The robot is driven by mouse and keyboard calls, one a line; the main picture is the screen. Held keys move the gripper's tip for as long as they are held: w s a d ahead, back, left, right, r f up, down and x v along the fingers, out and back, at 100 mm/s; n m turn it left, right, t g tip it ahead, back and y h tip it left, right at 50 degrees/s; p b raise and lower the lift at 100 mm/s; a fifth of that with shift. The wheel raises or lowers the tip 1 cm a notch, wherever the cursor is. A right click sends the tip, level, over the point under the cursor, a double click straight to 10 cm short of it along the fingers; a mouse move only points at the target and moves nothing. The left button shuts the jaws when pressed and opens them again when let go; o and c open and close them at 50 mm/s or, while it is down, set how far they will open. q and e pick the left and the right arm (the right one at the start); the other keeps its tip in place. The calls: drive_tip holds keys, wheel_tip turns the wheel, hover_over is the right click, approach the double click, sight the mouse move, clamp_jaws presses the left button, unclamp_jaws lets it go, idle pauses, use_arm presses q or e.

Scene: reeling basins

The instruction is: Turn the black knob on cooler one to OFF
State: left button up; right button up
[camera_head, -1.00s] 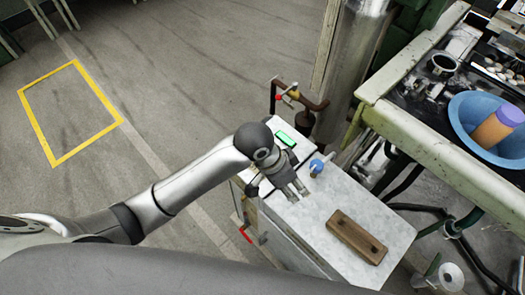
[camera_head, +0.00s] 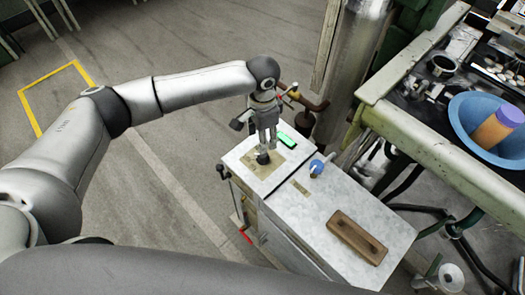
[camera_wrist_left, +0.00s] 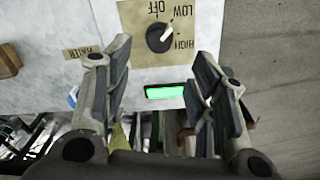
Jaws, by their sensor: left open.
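The black knob (camera_wrist_left: 159,38) sits on a tan label plate (camera_wrist_left: 130,15) marked OFF, LOW and HIGH, upside down in the left wrist view. Its white mark points up and right, toward LOW. The knob also shows in the head view (camera_head: 263,158) on the white cooler top (camera_head: 238,156). My left gripper (camera_head: 266,147) points down over the plate, close to the knob. In the left wrist view its fingers (camera_wrist_left: 164,60) are spread, with the knob beyond and between their tips. It holds nothing; contact cannot be told. My right gripper is not in view.
A lit green display (camera_wrist_left: 165,92) lies beside the plate. A blue-handled tap (camera_head: 317,167) and a wooden block (camera_head: 357,236) are on the adjoining grey top. A small black-knobbed lever (camera_head: 222,171) stands at the left edge. Pipes rise behind.

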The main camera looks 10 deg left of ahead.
sight(263, 155)
use_arm(q)
wheel_tip(263, 155, down, 9)
drive_tip(key=shift+r, duration=0.2)
drive_tip(key=c, duration=1)
drive_tip(key=shift+d+r+n+p, duration=0.15)
drive_tip(key=shift+n+p, duration=0.15)
drive_tip(key=shift+p, duration=0.25)
drive_tip(key=n+p, duration=0.3)
drive_tip(key=p, duration=0.2)
drive_tip(key=shift+s+r+n, duration=0.1)
drive_tip(key=shift+n, duration=0.3)
drive_tip(key=n+p, duration=0.3)
drive_tip(key=shift+f+n+p, duration=0.2)
drive_tip(key=shift+n+p, duration=0.15)
drive_tip(key=shift+n, duration=0.35)
